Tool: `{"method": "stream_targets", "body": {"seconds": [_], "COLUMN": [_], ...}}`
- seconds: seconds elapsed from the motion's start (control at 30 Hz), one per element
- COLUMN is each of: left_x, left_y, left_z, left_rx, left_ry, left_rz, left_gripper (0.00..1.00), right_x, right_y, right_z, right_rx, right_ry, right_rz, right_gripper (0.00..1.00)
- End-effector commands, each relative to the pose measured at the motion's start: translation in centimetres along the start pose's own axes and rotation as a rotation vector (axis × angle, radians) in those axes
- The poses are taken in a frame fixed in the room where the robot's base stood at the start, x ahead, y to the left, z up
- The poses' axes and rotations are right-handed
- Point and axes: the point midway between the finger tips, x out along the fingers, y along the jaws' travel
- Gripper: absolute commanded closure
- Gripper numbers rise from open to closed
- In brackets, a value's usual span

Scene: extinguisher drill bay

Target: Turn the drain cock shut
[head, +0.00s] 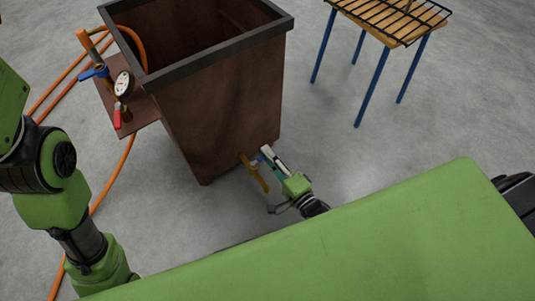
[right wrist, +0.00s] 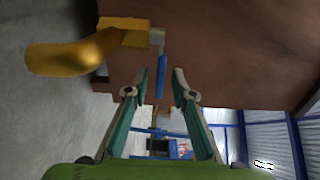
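The drain cock, with a brass spout (head: 254,173), sits low on the side of a rusty brown tank (head: 228,110). In the right wrist view its yellow spout (right wrist: 75,55) points left, and its blue lever (right wrist: 161,76) hangs from a grey stem. My right gripper (head: 265,155) is at the cock in the head view. In the right wrist view its fingers (right wrist: 161,84) are apart, one on each side of the blue lever, with a visible gap at least on the right. The left arm shows at the left, but its gripper is out of view.
A side shelf (head: 140,108) on the tank carries a pressure gauge (head: 123,84), a blue-handled valve (head: 95,72) and a red handle (head: 117,118). An orange hose (head: 128,160) runs along the floor. A blue-legged table (head: 372,90) stands at the back right.

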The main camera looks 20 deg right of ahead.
Motion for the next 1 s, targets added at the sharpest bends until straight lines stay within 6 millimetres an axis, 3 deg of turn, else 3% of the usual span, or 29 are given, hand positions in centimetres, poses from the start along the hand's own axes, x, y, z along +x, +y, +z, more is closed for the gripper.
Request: {"method": "stream_targets", "body": {"seconds": [0.3,0.5,0.7,1.0], "left_x": [-0.1,-0.1,-0.1,-0.1], "left_y": [0.1,0.1,0.1,0.1], "left_z": [0.0,0.0,0.0,0.0], "left_rx": [0.000,0.000,0.000,0.000], "left_ry": [-0.002,-0.002,-0.002,-0.002], "left_rz": [0.003,0.003,0.003,0.004], "left_gripper": [0.60,0.60,0.60,0.60], "right_x": [-6.7,-9.9,-11.1,-11.2], "right_y": [0.2,0.1,0.1,0.1], "right_z": [0.0,0.0,0.0,0.0], "right_rx": [-0.001,0.000,0.000,0.000], "right_ry": [-0.001,0.000,0.001,0.001], "right_rz": [0.005,0.005,0.002,0.002], "right_gripper": [0.76,0.76,0.76,0.76]}}
